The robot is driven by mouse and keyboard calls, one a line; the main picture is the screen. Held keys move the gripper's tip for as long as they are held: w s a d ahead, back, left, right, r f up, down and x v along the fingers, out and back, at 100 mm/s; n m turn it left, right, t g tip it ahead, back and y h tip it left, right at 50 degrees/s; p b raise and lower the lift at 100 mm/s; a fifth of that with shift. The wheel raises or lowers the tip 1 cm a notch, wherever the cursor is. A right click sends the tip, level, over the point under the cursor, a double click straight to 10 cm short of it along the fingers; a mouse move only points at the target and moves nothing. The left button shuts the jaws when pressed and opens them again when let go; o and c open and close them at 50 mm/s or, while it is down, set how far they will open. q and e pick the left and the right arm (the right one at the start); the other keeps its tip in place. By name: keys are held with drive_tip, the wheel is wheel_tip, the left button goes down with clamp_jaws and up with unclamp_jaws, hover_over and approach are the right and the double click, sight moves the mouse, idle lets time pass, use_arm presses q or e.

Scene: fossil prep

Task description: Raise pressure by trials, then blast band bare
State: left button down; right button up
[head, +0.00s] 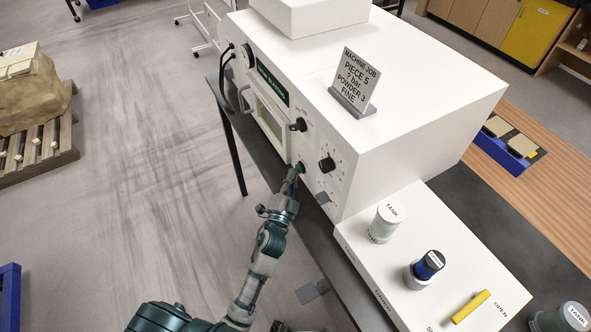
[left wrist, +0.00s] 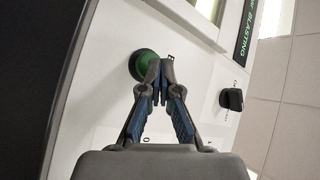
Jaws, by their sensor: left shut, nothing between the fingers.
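The white blasting machine (head: 430,95) stands on a dark bench. My left gripper (head: 294,176) is shut and empty, its tips at the green button (head: 300,167) on the front panel. In the left wrist view the closed fingertips (left wrist: 160,75) overlap the edge of the green button (left wrist: 144,64); I cannot tell if it is pressed in. A black dial with a red mark (head: 327,164) and a lower knob (head: 322,198) are beside it. A black switch (head: 298,125) is above. The display (left wrist: 245,32) shows the word BLASTING. My right gripper is not in view.
A sign (head: 355,80) reads piece 5, 7 bar, powder 3, fine. A white side unit (head: 430,235) carries a tank canister (head: 384,223), a blue-topped canister (head: 428,265) and a yellow handle (head: 470,306) near OPEN. A pallet with a block stands left. The floor between is clear.

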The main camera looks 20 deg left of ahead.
use_arm(q)
drive_tip(key=shift+s+a+f, duration=0.1)
drive_tip(key=shift+s+a, duration=0.05)
drive_tip(key=shift+a, duration=0.4)
drive_tip(key=shift+s+a+f, duration=0.1)
drive_tip(key=shift+a, duration=0.4)
drive_tip(key=s+a, duration=0.1)
drive_tip(key=s, duration=0.1)
drive_tip(key=s+a+p, duration=0.1)
drive_tip(key=a, duration=0.1)
drive_tip(key=shift+s+a, duration=0.2)
drive_tip(key=shift+s, duration=0.2)
